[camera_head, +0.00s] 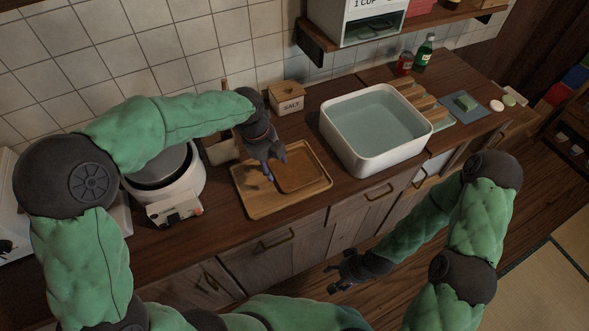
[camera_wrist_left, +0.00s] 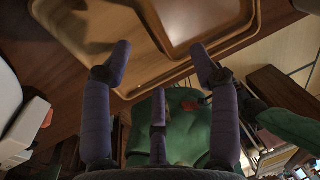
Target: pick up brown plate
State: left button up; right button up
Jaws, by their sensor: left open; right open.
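The brown plate (camera_head: 304,174), square with rounded corners, lies on the right part of a light wooden tray (camera_head: 252,208) on the counter. In the left wrist view, the plate (camera_wrist_left: 190,18) is at the top, cut off by the frame edge, on the tray (camera_wrist_left: 236,43). My left gripper (camera_head: 275,168) is open and empty, pointing down over the tray at the plate's left side. In the wrist view, its spread fingers (camera_wrist_left: 163,62) are below the plate; contact is not clear. My right gripper (camera_head: 343,272) is open and empty, low in front of the cabinets.
A white cooker (camera_head: 168,190) stands left of the tray. A salt box (camera_head: 288,98) is behind it. A white basin of water (camera_head: 340,150) stands to the right. Bottles (camera_head: 424,52) and a ribbed wooden rack (camera_head: 410,95) are further right.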

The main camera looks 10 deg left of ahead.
aim_at(277, 179)
pick_arm(q)
jog(key=f, duration=0.3)
jog(key=shift+w+d+b, duration=0.2)
jog(key=shift+w+b, duration=0.05)
jog(key=shift+b, duration=0.15)
jog(key=f+b, duration=0.2)
jog(key=f, duration=0.3)
jog(key=shift+w+d+b, duration=0.2)
jog(key=shift+d+b, duration=0.1)
jog(key=shift+b, duration=0.1)
jog(key=shift+s, duration=0.1)
grip_shut()
